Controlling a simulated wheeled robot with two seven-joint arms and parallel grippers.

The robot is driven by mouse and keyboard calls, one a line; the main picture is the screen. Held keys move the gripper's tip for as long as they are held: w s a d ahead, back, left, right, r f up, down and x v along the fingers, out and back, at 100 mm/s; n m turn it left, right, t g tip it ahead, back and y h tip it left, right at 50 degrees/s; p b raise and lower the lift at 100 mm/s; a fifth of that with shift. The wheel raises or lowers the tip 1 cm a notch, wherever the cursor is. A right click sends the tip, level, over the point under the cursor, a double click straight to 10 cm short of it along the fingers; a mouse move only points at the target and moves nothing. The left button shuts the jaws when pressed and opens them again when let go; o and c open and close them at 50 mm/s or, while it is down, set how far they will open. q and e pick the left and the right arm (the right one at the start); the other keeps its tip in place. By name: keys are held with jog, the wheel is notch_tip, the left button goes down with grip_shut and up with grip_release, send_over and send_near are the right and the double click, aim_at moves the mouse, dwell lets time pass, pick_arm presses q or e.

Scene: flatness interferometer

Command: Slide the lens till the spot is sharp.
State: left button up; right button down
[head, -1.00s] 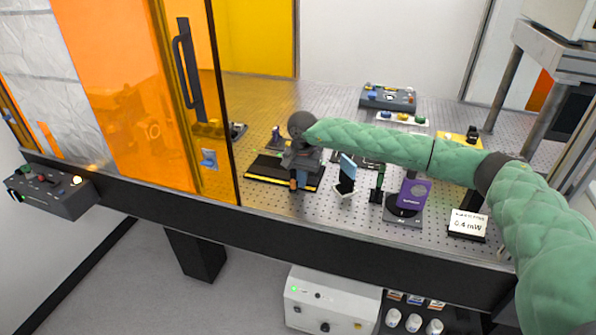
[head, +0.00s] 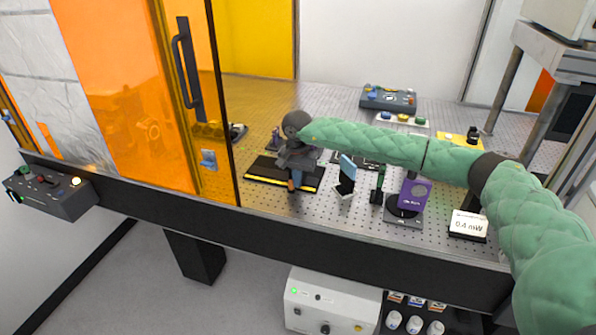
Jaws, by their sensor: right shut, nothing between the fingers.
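My right arm reaches in from the right, and its dark gripper (head: 293,183) points down over a black slide rail (head: 262,170) with yellow edging on the perforated table. The gripper is shut with nothing between its fingers. Its tips are low at the middle of the rail; I cannot tell whether they touch anything. No lens shows clearly; the gripper and wrist cover the rail's middle. A purple screen (head: 415,192) with small, hard-to-read text stands on a dark base to the right. No light spot can be made out. My left gripper is not in view.
A blue-faced plate on a post (head: 346,177) and a small black post (head: 378,184) stand right of the rail. A sign (head: 468,224) reads 0.4 mW. An orange panel (head: 130,95) closes the left side. A control box (head: 388,97) sits at the back.

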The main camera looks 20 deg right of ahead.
jog(key=shift+w+a+b, duration=0.55)
jog(key=shift+w+a, duration=0.05)
jog(key=shift+a, duration=0.25)
jog(key=shift+w+a+b, duration=0.55)
jog(key=shift+a, duration=0.3)
jog(key=shift+s+d+f, duration=0.1)
jog(key=shift+s+d, duration=0.1)
jog(key=shift+d, duration=0.05)
dwell(0.4)
jog(key=shift+s+d+b, duration=0.15)
jog(key=shift+d+b, duration=0.1)
jog(key=shift+b, duration=0.15)
jog(key=shift+r, duration=0.25)
notch_tip(320, 180, up, 9)
jog(key=shift+f, duration=0.15)
dwell(0.8)
